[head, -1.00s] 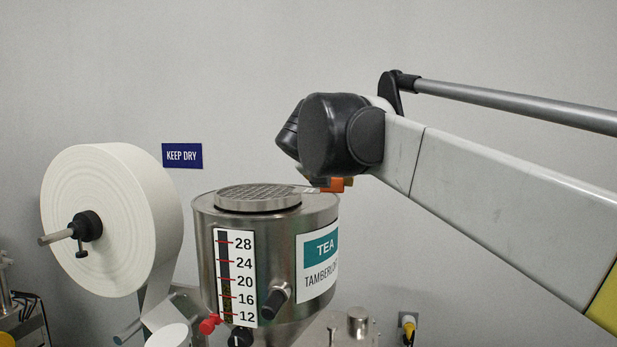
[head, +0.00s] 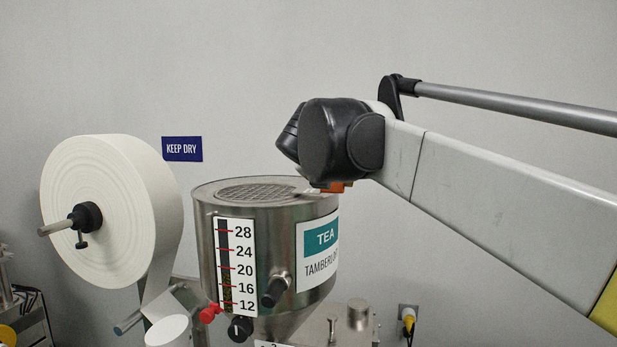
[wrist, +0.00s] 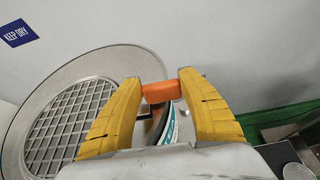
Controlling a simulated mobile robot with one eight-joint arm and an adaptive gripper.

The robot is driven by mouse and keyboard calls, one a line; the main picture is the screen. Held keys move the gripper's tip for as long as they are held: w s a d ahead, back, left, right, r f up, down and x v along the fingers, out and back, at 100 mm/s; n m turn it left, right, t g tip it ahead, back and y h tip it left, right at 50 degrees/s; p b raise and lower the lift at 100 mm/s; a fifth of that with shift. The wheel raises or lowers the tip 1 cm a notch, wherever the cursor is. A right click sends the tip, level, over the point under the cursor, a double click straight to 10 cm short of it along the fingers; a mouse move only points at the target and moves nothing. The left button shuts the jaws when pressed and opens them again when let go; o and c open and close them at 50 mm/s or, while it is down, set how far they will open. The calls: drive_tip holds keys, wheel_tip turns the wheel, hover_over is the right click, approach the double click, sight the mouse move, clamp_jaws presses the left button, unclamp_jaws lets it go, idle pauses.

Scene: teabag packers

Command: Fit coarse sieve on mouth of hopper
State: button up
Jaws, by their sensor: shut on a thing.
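The coarse sieve (head: 258,190) is a round metal mesh with an orange handle (head: 335,187). It lies level in the mouth of the steel hopper (head: 268,240), its rim about flush with the hopper's top. In the wrist view the mesh (wrist: 68,128) shows inside the hopper's wide top rim (wrist: 120,62). My gripper (wrist: 160,88) has its yellow fingers shut on the orange handle, which also shows in the wrist view (wrist: 160,92). The handle sits at the hopper's right edge. The sieve's underside is hidden.
A big white paper roll (head: 105,205) stands left of the hopper. A blue KEEP DRY sign (head: 182,149) is on the wall behind. The air above the hopper's left is clear.

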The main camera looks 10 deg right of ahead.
drive_tip(key=shift+f, duration=0.15)
drive_tip(key=o, duration=1.4)
drive_tip(key=shift+c, duration=0.2)
drive_tip(key=v, duration=1.2)
